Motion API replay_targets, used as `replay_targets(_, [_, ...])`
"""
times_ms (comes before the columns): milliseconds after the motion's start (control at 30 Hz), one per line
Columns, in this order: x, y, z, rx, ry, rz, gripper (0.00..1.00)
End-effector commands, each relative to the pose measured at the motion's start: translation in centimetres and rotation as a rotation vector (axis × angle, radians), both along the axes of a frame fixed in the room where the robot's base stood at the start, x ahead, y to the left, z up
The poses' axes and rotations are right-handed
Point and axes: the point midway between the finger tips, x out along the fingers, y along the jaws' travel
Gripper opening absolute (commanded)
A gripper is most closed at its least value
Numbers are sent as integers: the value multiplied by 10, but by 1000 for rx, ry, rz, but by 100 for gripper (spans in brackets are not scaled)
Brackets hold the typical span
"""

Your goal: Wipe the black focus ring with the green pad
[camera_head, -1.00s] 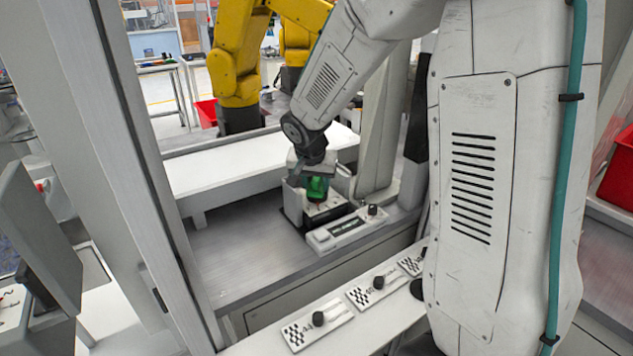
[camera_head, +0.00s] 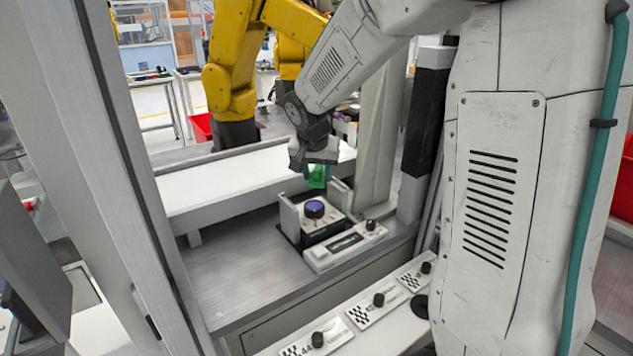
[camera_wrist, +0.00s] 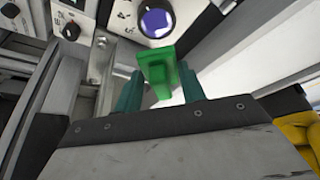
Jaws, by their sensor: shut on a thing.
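My gripper (camera_head: 313,170) is shut on the green pad (camera_head: 318,177) and holds it in the air above and slightly behind the lens. In the wrist view the green pad (camera_wrist: 158,74) sits between the two teal fingers of my gripper (camera_wrist: 160,88). The black focus ring (camera_head: 314,215) surrounds a purple-blue lens that faces up on a white unit. In the wrist view the lens (camera_wrist: 157,19) shows beyond the pad's tip, with a visible gap. The pad does not touch the ring.
Grey side plates (camera_head: 290,216) flank the lens unit. A white box with a display and a black knob (camera_head: 345,245) stands in front. Checkered panels with knobs (camera_head: 372,310) line the near ledge. A white shelf (camera_head: 240,180) lies behind, and yellow arms (camera_head: 232,75) stand beyond.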

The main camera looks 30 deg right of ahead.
Motion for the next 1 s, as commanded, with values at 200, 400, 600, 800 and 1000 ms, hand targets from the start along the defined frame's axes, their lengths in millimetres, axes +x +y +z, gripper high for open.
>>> replay_targets(200, [1,1,19,0,-3,1,15])
replay_targets(400, [0,2,23,0,0,2,15])
replay_targets(600, [0,1,23,0,0,2,15])
replay_targets(800, [0,2,23,0,0,1,15])
replay_targets(1000, [0,-1,23,0,0,-1,15])
